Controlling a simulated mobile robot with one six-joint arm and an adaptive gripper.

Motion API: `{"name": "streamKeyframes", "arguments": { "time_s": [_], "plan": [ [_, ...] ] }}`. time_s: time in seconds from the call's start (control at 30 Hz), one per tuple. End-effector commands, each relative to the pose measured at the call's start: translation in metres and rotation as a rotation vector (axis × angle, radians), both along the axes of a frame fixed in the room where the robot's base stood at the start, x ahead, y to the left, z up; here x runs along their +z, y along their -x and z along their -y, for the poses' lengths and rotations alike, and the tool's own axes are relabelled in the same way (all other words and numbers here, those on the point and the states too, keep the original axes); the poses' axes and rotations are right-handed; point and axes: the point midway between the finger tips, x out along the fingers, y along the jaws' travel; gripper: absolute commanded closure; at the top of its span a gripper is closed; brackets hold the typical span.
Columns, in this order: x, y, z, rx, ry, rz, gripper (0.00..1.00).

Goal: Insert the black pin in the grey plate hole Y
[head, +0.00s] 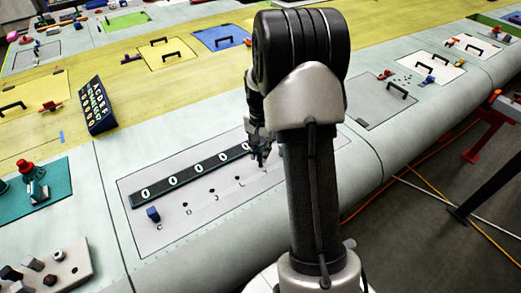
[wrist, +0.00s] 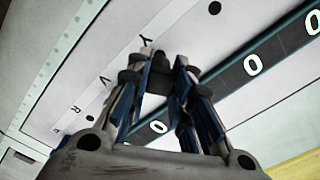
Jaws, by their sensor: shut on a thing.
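My gripper (head: 261,152) is over the right part of the grey plate (head: 165,238) in the head view, partly hidden by my arm. In the wrist view its blue-lined fingers (wrist: 160,72) are shut on a dark piece, the black pin (wrist: 158,82), which shows between them. The pin's lower end and its contact with the plate are hard to make out. A letter that looks like Y (wrist: 147,42) is on the plate just beyond the left finger. Hole Y itself is not clearly visible, apparently hidden by the fingers.
A dark strip with white 0 marks (head: 190,176) lies along the plate, close beside the gripper. A blue block (head: 153,214) stands at the plate's left end. A teal tray (head: 48,196) and a grey block with pegs (head: 48,272) are farther left.

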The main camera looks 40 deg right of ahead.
Motion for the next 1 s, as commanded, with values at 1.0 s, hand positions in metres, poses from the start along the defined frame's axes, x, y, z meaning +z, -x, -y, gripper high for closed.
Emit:
{"name": "streamKeyframes", "arguments": {
  "time_s": [1.0],
  "plan": [
    [-0.027,0.000,0.000,0.000,0.000,0.000,0.74]
  ]
}}
